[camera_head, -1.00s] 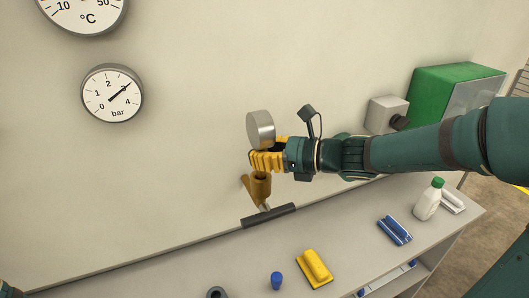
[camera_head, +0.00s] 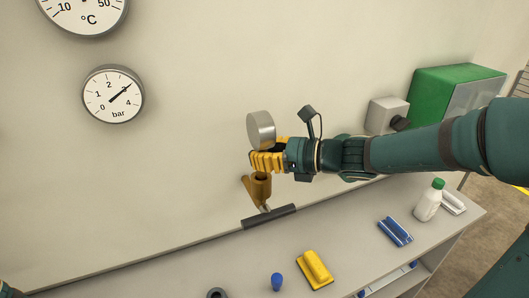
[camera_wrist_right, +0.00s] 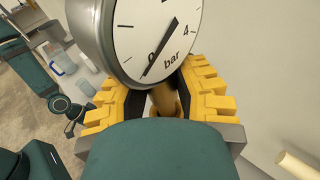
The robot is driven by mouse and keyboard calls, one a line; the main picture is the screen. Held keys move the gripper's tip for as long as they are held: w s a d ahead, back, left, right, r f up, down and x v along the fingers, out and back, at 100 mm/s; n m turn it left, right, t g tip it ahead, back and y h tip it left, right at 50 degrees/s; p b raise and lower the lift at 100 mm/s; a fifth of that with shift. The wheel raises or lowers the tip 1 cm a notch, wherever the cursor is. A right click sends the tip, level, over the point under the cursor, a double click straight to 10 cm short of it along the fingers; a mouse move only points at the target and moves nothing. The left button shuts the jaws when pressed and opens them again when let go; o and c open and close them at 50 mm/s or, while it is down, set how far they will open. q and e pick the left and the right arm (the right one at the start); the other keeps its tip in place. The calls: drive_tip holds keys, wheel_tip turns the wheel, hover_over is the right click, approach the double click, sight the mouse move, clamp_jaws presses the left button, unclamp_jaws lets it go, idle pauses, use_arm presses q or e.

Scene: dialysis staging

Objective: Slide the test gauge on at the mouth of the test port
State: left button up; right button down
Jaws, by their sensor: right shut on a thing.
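The test gauge (camera_head: 261,131) is a silver, round-bodied gauge. In the right wrist view its white dial (camera_wrist_right: 156,36) marked "bar" fills the top. My right gripper (camera_head: 266,160) has yellow ribbed fingers, shut on the gauge below its body. The test port (camera_head: 260,188) is a brass, upward-opening cup on a branched fitting by the wall. It stands just below the gripper fingers, and its mouth shows. The gauge's lower end is hidden by the fingers, so I cannot tell whether it touches the port. My left gripper does not show.
A pressure gauge (camera_head: 113,94) and a temperature dial (camera_head: 84,14) hang on the wall. On the shelf lie a yellow block (camera_head: 315,268), a blue knob (camera_head: 277,282), a blue brush-like tool (camera_head: 395,231) and a white bottle (camera_head: 428,200). A green box (camera_head: 440,95) is behind my right arm.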

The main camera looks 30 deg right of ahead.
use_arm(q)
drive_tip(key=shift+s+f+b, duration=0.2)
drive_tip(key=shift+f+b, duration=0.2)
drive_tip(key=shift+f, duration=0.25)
use_arm(e)
drive_tip(key=shift+s+f, duration=0.15)
drive_tip(key=shift+f, duration=0.3)
use_arm(q)
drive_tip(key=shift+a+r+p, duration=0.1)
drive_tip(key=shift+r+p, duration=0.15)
drive_tip(key=shift+p, duration=0.15)
use_arm(e)
drive_tip(key=shift+r, duration=0.4)
